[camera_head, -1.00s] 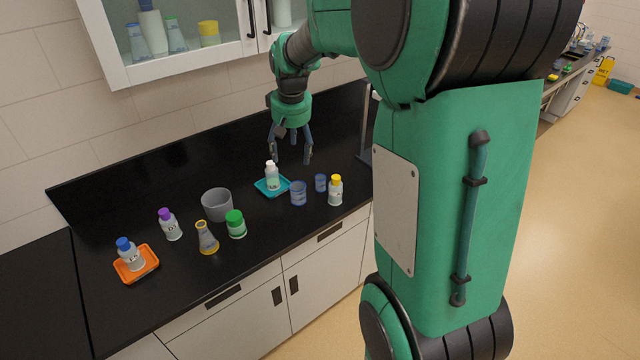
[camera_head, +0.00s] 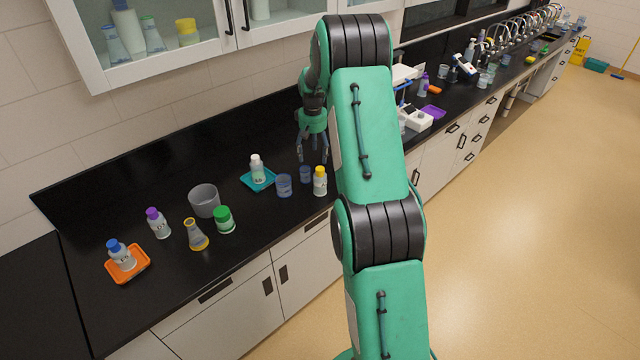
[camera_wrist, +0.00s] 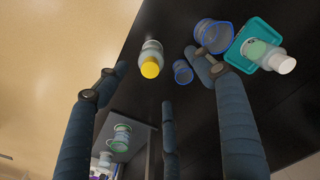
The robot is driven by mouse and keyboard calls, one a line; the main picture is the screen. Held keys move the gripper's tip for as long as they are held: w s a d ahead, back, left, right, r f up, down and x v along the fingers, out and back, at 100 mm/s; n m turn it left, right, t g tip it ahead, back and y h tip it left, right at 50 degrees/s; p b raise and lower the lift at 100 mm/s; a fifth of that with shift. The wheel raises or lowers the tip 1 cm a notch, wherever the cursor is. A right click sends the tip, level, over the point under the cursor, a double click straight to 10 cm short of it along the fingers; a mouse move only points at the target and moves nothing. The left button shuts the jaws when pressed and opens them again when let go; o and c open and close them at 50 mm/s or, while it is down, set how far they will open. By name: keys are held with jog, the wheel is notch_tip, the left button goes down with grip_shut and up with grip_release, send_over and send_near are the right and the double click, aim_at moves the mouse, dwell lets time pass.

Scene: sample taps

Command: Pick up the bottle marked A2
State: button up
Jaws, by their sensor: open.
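No bottle marking is legible enough to tell which is A2. A yellow-capped bottle (camera_head: 320,182) stands upright near the counter's front edge; the wrist view shows its yellow cap (camera_wrist: 150,68) ahead of the fingers. A white-capped bottle (camera_head: 257,170) stands on a teal tray (camera_head: 266,185). A blue-capped bottle (camera_head: 121,255) stands in an orange tray (camera_head: 129,277), and a purple-capped bottle (camera_head: 158,224) stands behind it. My gripper (camera_head: 314,158) is open and empty above the counter, behind the yellow-capped bottle; its fingers (camera_wrist: 158,85) touch nothing that I can see.
Two blue beakers (camera_head: 284,186) (camera_head: 305,174) stand between the teal tray and the yellow-capped bottle. A grey pot (camera_head: 204,201), a yellow-based flask (camera_head: 195,236) and a green-lidded jar (camera_head: 224,220) stand farther left. A wall cabinet (camera_head: 150,40) hangs above. Equipment (camera_head: 415,118) crowds the counter to the right.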

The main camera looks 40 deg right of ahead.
aim_at(320, 168)
jog(key=d+f, duration=0.3)
jog(key=f, duration=0.1)
jog(key=shift+d, duration=0.2)
jog(key=shift+f, duration=0.1)
jog(key=shift+f+p, duration=0.45)
jog(key=shift+f, duration=3.75)
jog(key=shift+f+p, duration=0.35)
jog(key=shift+f, duration=2.25)
jog(key=shift+s, duration=0.1)
